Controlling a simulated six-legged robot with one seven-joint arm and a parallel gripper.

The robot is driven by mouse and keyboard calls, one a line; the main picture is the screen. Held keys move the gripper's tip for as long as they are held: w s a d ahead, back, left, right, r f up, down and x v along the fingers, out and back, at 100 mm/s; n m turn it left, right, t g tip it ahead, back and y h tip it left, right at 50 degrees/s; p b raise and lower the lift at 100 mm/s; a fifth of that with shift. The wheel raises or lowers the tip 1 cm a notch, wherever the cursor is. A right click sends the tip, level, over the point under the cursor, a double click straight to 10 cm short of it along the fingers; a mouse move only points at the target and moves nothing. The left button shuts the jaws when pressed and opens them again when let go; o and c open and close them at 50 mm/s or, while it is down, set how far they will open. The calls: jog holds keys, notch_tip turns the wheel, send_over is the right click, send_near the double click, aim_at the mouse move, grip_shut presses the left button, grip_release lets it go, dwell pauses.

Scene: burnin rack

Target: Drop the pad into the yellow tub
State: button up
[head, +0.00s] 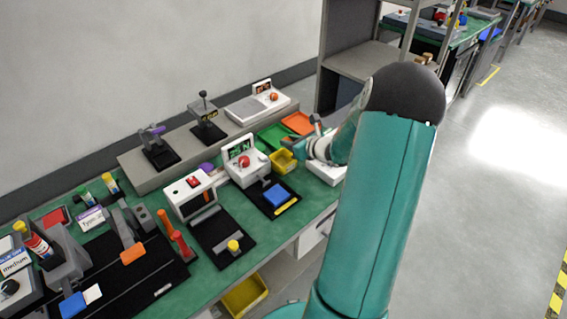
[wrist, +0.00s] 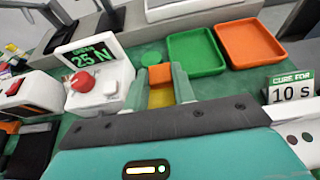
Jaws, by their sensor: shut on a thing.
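My gripper (wrist: 160,80) points at the bench, and its two teal fingers stand a small gap apart. They are shut on a small orange-brown piece (wrist: 160,73), which I take to be the pad. The yellow tub (head: 280,164) stands on the green bench, just beside and below my gripper in the head view. In the wrist view, yellow of the tub (wrist: 161,98) shows between the fingers, nearer the palm than the held piece. The fingers and palm hide most of the tub there. In the head view my gripper hides the held piece.
A white press with a red knob and "25 N" sign (wrist: 98,85) stands left of my fingers. Green (wrist: 195,52) and orange (wrist: 251,43) trays lie beyond. A "CURE FOR 10 s" unit (wrist: 291,90) is at right. A small green disc (wrist: 151,59) shows by the fingertips.

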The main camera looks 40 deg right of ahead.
jog(key=o, duration=1)
jog(key=v, duration=1.3)
jog(key=shift+s+r, duration=0.2)
jog(key=shift+s, duration=0.1)
